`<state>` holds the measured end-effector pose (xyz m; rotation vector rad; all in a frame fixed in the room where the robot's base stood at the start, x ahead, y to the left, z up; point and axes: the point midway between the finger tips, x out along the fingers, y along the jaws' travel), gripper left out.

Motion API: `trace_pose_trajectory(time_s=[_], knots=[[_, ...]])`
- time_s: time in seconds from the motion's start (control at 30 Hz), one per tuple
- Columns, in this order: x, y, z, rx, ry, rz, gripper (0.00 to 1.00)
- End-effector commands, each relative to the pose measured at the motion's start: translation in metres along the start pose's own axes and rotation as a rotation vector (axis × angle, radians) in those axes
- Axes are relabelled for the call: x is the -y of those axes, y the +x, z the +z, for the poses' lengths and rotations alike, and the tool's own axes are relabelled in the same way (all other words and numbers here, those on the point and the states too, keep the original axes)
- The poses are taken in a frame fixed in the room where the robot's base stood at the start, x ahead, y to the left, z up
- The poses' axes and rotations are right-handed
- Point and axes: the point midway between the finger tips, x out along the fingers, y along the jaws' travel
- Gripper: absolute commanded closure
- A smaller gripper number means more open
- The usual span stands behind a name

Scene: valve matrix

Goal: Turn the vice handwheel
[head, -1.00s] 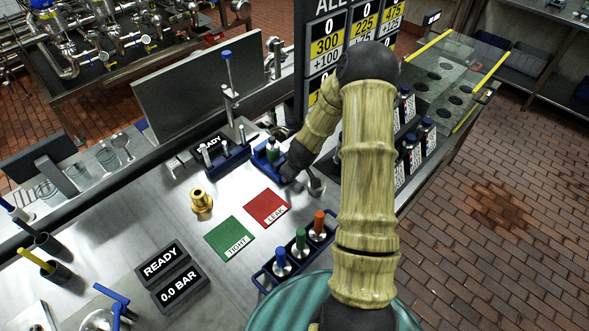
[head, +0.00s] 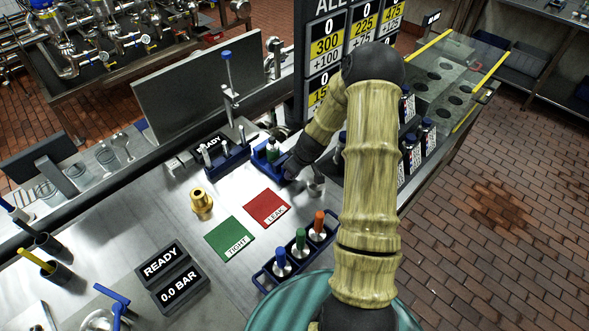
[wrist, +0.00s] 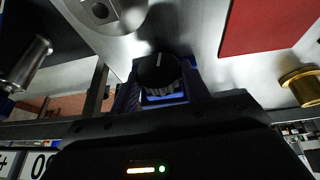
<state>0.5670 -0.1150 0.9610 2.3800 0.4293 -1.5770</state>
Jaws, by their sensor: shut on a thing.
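The blue vice (head: 266,158) stands at the back of the steel bench in the head view, with a small bottle (head: 271,147) with a dark green part in it. In the wrist view the black ribbed handwheel (wrist: 158,72) with a white mark on its face sits in front of the vice's blue body (wrist: 165,98). My gripper (wrist: 160,84) has one finger on each side of the handwheel and is shut on it. In the head view my dark gripper (head: 291,169) is at the vice's right front side, and the handwheel is hidden there.
Left of the vice is a dark blue rack (head: 226,157). In front lie the red LEAK mat (head: 266,207) and green TIGHT mat (head: 230,238). A brass fitting (head: 201,201) stands left of them. A tray with coloured-handled tools (head: 299,248) is nearer. Several bottles (head: 411,150) stand right of my arm.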

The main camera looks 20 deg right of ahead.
Motion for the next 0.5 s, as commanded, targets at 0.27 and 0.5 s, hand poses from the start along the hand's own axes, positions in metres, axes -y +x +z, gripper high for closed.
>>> trace_pose_trajectory(time_s=[0.27, 0.5], knots=[[-0.0072, 0.0026, 0.0015, -0.003, 0.088, -0.202, 0.77], [-0.0116, 0.0056, 0.0027, -0.004, 0.177, -0.413, 0.77]])
